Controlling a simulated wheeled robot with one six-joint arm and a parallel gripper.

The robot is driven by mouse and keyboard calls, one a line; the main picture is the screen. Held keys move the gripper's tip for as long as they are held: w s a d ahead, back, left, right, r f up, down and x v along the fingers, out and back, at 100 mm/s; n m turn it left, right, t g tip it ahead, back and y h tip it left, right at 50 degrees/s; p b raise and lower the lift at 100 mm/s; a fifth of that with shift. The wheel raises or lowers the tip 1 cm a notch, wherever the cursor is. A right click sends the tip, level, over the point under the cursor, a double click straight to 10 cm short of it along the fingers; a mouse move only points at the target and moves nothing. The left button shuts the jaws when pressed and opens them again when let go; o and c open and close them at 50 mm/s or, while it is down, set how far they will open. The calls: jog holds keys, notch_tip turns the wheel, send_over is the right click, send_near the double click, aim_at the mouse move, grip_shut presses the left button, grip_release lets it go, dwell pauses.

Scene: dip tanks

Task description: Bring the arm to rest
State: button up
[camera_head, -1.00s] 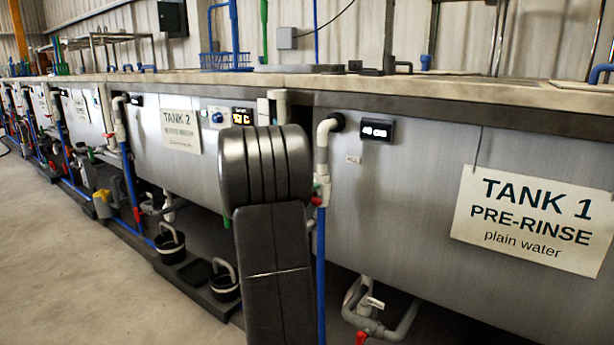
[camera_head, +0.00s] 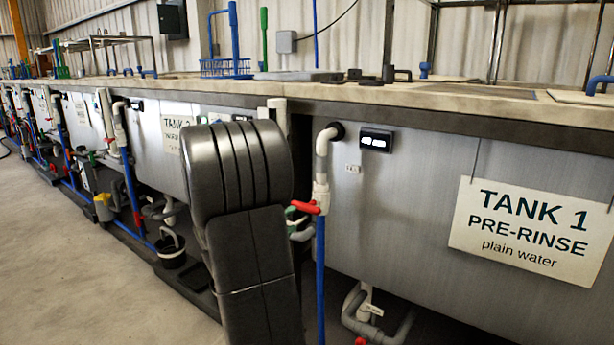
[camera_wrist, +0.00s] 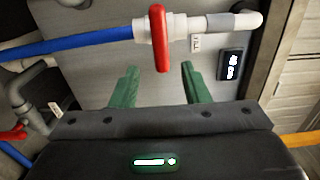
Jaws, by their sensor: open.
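In the wrist view, my gripper (camera_wrist: 158,86) has two green fingers spread apart with nothing between them. Ahead of them is a red valve handle (camera_wrist: 158,38) on a white fitting with a blue pipe. I cannot tell the exact gap, but the fingertips look apart from it. The same red handle (camera_head: 306,207) shows just right of my arm, on the pipe at Tank 1's left edge.
Tank 1 (camera_head: 420,230) fills the right side, with a hanging sign (camera_head: 532,228) and a small display (camera_head: 376,140). Tank 2 (camera_head: 150,150) lies to the left, partly behind my arm. A black bucket (camera_head: 171,250) stands below it. The floor (camera_head: 80,260) at the left is clear.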

aim_at(306, 208)
jog(key=b+x, duration=0.1)
jog(key=x, duration=1)
jog(key=shift+r+b, duration=0.2)
jog(key=shift+b, duration=0.2)
jog(key=shift+a+r+n+p, duration=0.1)
jog(key=shift+r+n+p, duration=0.1)
jog(key=shift+n+p, duration=0.9)
jog(key=shift+f+n+p, duration=0.1)
jog(key=shift+n+p, duration=1.05)
jog(key=shift+n, duration=0.65)
